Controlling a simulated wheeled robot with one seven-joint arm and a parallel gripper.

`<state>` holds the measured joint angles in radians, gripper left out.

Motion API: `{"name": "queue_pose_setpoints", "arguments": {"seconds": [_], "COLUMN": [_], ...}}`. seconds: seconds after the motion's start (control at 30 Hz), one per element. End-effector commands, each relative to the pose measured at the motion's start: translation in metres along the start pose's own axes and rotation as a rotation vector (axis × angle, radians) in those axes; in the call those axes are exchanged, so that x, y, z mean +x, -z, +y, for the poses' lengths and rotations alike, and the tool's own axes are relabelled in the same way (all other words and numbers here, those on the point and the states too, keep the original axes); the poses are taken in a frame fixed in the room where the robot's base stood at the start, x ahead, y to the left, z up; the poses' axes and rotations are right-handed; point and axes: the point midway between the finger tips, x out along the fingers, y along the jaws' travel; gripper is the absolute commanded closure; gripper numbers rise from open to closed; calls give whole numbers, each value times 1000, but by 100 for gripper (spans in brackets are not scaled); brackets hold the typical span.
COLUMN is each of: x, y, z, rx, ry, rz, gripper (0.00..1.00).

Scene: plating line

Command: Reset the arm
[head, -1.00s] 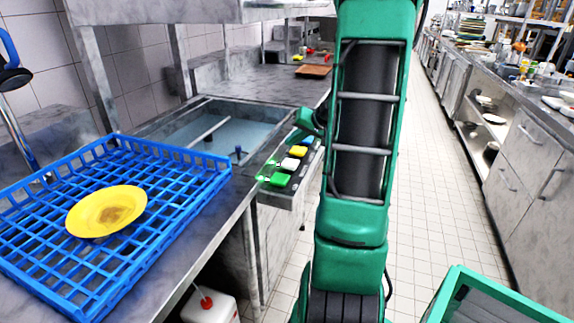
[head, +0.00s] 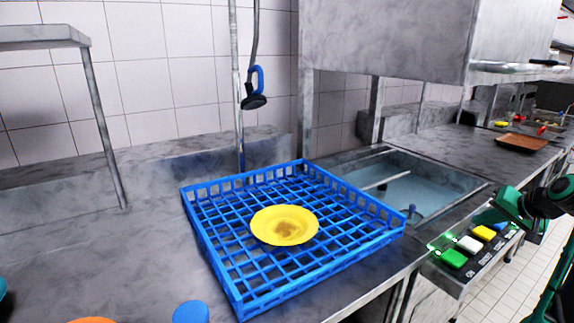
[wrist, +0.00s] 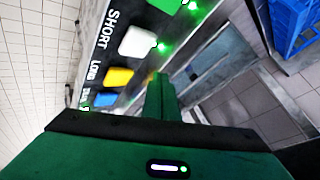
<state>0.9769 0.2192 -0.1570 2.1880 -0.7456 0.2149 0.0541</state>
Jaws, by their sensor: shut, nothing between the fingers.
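My green gripper (head: 490,214) is at the right of the head view, just above a button panel (head: 478,268) on the front of the counter. In the wrist view its fingers (wrist: 163,92) are together and hold nothing. The panel has a green button (head: 453,258), a white button (head: 468,243) and a yellow button (head: 484,232). A blue button (wrist: 103,99) also shows in the wrist view. The fingertips show over the panel's edge; I cannot tell whether they touch anything.
A blue rack (head: 335,275) holding a stained yellow plate (head: 284,226) stands on the counter. Behind the panel is a sink basin (head: 425,190) with water. A spray hose head (head: 254,98) hangs at the wall. A brown board (head: 521,142) lies farther right.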

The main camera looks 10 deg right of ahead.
Motion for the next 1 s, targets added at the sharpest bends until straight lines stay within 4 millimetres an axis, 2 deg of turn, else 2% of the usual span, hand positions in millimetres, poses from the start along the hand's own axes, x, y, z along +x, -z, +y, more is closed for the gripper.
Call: {"name": "queue_pose_setpoints", "arguments": {"seconds": [0.07, 0.17, 0.3, 0.43, 0.6, 0.73, 0.83, 1.0], "x": [-3, -12, -37, -68, -117, -152, -174, -193], "y": [-11, -39, -93, -145, -210, -253, -277, -298], "z": [-12, -29, -51, -62, -63, -57, -51, -44], "rx": [-25, -71, -141, -192, -232, -245, -246, -240], "ry": [-16, -62, -156, -241, -343, -405, -439, -471], "rz": [-29, -98, -223, -331, -459, -541, -588, -631], "gripper": [100, 100, 100, 100, 100, 100, 100, 100]}}
